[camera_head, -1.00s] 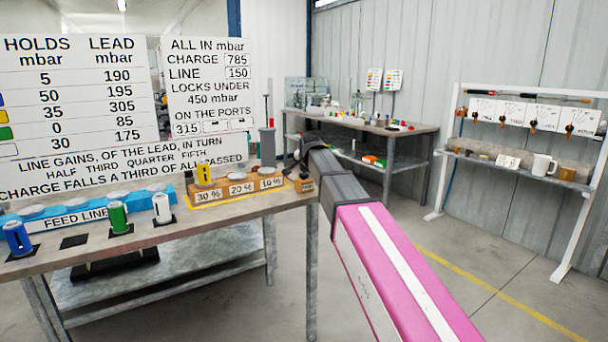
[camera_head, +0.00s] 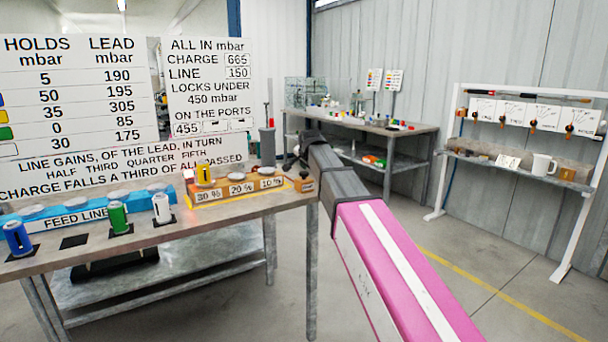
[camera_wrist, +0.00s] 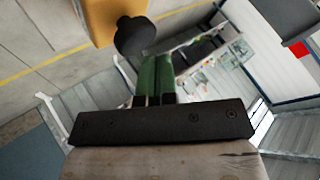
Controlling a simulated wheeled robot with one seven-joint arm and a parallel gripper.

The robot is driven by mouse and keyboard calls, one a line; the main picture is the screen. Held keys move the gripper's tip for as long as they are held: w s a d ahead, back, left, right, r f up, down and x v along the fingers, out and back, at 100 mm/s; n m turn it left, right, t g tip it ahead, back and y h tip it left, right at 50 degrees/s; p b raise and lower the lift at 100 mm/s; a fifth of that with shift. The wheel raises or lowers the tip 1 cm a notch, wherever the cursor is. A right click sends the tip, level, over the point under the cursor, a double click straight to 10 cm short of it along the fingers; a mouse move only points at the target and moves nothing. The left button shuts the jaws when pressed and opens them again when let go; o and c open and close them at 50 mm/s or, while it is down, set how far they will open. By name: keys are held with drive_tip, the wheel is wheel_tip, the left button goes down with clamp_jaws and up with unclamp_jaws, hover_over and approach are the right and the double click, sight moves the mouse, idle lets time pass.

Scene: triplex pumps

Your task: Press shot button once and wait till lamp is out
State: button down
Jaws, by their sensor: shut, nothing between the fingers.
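A small orange-brown box (camera_head: 304,184) stands at the right end of the bench, by my gripper (camera_head: 297,160). In the wrist view the box (camera_wrist: 101,18) carries a round black button (camera_wrist: 135,38). My shut, empty green fingers (camera_wrist: 154,60) reach right up to the button; I cannot tell whether they touch it. The board (camera_head: 211,95) reads charge 665, line 150, and 455 in the first port window.
A yellow cylinder (camera_head: 204,174) stands on the orange block's 30 % place. The blue feed line (camera_head: 75,216) and blue, green and white cylinders are to the left on the bench. Another bench (camera_head: 360,128) and a white rack (camera_head: 520,155) stand behind, with open floor between.

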sight(305, 173)
drive_tip(key=shift+r, duration=0.2)
drive_tip(key=shift+r, duration=2.5)
